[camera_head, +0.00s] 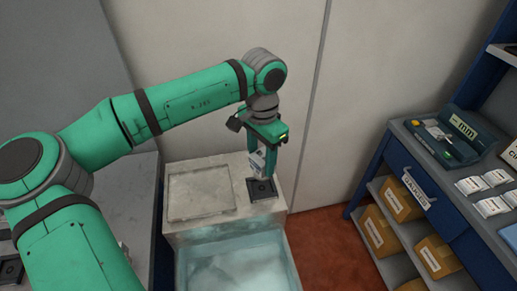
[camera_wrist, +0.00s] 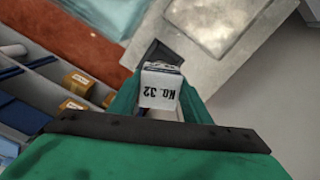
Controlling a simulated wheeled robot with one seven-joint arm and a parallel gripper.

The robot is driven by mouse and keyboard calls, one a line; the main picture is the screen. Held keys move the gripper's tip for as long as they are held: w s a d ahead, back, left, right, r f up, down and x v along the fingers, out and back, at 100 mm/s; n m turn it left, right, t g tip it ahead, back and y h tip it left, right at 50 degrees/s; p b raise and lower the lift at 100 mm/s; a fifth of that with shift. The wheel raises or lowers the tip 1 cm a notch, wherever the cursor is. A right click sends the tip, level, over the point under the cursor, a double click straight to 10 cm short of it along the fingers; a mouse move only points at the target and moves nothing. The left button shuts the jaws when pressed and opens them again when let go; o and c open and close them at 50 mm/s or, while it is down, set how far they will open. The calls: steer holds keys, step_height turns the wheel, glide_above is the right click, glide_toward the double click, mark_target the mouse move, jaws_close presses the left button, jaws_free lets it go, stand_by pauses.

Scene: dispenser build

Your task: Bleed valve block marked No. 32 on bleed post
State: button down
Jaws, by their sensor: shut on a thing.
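The white valve block (camera_wrist: 160,90) has "No. 32" printed on it, upside down in the wrist view. My gripper (camera_head: 262,164) is shut on this block, with a green finger on either side of it. In the head view the block (camera_head: 257,161) shows small and pale between the fingers. A dark square plate (camera_head: 263,190), seemingly the bleed post's base, lies on the pale counter just below the gripper. In the wrist view part of this dark plate (camera_wrist: 155,53) shows behind the block. I cannot tell whether the block touches it; any post is too small to make out.
A shallow square tray (camera_head: 203,207) is set in the counter left of the plate. A glassy basin (camera_head: 235,262) lies in front. A wall stands close behind. A blue shelf unit (camera_head: 398,165) with cardboard boxes and white packets is at right, across red floor.

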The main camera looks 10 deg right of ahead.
mark_target(261, 157)
steer(key=shift+f, duration=2.8)
steer(key=shift+f, duration=0.6)
steer(key=c, duration=1.3)
jaws_free()
steer(key=shift+o, duration=0.2)
steer(key=shift+r, duration=5.45)
steer(key=shift+s, duration=0.1)
